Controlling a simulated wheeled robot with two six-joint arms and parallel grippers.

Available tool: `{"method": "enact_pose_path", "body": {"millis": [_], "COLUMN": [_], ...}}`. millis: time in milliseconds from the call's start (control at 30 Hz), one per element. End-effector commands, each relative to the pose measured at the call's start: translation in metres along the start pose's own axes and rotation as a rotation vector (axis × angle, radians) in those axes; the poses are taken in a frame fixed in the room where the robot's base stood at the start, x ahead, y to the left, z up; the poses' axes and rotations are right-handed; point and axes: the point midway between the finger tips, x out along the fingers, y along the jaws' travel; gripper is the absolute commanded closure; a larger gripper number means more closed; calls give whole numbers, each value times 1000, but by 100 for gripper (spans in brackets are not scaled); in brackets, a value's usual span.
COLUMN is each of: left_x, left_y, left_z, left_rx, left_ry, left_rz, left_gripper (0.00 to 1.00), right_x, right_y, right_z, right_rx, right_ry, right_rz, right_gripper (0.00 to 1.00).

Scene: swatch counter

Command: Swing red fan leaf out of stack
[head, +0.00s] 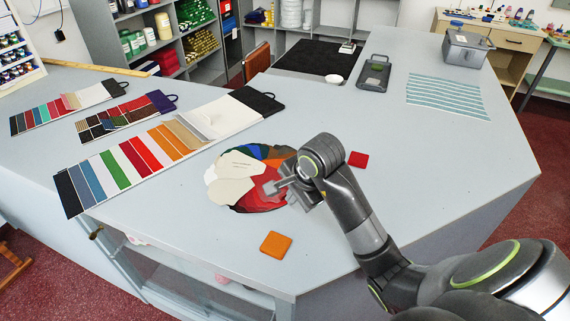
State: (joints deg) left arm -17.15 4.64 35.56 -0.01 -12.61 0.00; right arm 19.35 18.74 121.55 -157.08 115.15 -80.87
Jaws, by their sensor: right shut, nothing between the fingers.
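A fan stack of colour leaves lies on the grey counter, with cream leaves (232,179) spread on its left side and blue, green and orange leaves at its back. Red leaves (262,196) show at its front right, with darker red below. My right gripper (273,188) is over the red part of the stack, its fingers shut with nothing between them. Whether the fingertips touch a leaf cannot be told. The gripper and wrist hide the right side of the stack. My left gripper is not in view.
An orange square (275,243) lies near the front edge, and a red square (358,160) lies beyond my right wrist. Striped swatch cards (123,163) cover the left. The right counter is mostly clear.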

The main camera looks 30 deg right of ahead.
Motion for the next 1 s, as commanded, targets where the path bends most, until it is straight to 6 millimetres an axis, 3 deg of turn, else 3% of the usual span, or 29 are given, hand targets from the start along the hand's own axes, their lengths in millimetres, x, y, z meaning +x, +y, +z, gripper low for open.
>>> {"method": "enact_pose_path", "body": {"millis": [767, 1000], "left_x": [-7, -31], "left_y": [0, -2], "left_z": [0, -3], "left_rx": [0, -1], "left_ry": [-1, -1], "left_rz": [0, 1], "left_gripper": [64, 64], "right_x": [-10, -32], "right_y": [-4, -13], "right_z": [-6, -6], "right_rx": [4, 4], "right_ry": [3, 3], "right_rz": [2, 2], "right_gripper": [100, 100]}}
